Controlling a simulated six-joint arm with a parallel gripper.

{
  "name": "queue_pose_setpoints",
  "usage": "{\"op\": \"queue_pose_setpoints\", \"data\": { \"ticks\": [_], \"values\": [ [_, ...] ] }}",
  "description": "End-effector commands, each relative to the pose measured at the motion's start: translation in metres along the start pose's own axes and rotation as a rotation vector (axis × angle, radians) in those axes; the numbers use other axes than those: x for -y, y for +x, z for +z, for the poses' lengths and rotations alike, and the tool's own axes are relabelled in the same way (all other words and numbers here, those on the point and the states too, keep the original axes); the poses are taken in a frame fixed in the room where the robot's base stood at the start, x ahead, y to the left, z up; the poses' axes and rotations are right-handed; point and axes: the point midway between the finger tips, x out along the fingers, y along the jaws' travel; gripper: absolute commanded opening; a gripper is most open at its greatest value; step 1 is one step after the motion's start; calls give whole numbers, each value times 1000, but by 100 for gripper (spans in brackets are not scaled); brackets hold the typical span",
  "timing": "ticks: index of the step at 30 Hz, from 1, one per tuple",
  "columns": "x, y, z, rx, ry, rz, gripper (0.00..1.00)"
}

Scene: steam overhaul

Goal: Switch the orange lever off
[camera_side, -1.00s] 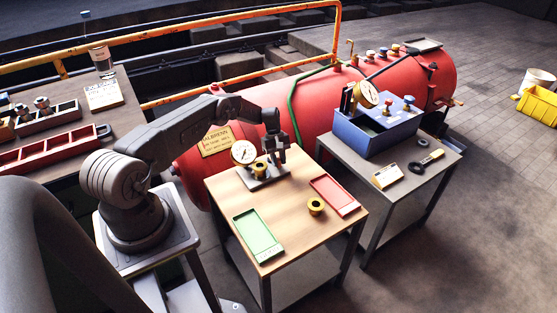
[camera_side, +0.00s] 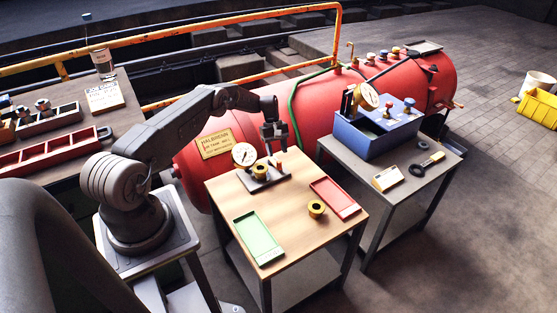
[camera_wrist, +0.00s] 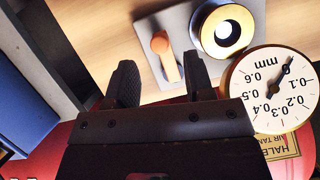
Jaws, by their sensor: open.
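The orange lever (camera_wrist: 161,45) has a round orange end and a pale arm, and stands on a grey plate (camera_wrist: 182,22) in the wrist view. In the side view it is a small upright shape (camera_side: 278,162) at the plate's right end, just below my gripper (camera_side: 273,138). In the wrist view my gripper (camera_wrist: 160,75) is open and empty, with its two fingers on either side of the lever's near end. I cannot tell whether either finger touches the lever.
A dial gauge (camera_side: 244,154) and a brass ring fitting (camera_side: 260,171) share the plate. A green tray (camera_side: 258,237), a red tray (camera_side: 335,197) and a loose brass ring (camera_side: 317,208) are on the wooden table. A red tank (camera_side: 330,115) stands behind.

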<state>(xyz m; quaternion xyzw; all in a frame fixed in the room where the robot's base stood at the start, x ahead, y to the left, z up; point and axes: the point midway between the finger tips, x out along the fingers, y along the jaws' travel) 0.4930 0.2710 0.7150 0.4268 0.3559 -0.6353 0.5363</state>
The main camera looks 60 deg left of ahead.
Motion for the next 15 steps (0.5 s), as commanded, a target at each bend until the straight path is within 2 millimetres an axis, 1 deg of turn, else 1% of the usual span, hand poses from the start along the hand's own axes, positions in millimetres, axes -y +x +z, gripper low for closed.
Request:
{"op": "queue_pose_setpoints", "data": {
  "ticks": [1,6,10,15],
  "values": [
    [0,-14,-1,-4,-1,3,48],
    [0,-50,0,-3,0,2,48],
    [0,-70,-1,-3,0,2,48],
    [0,-84,0,-1,0,1,48]
  ]
}}
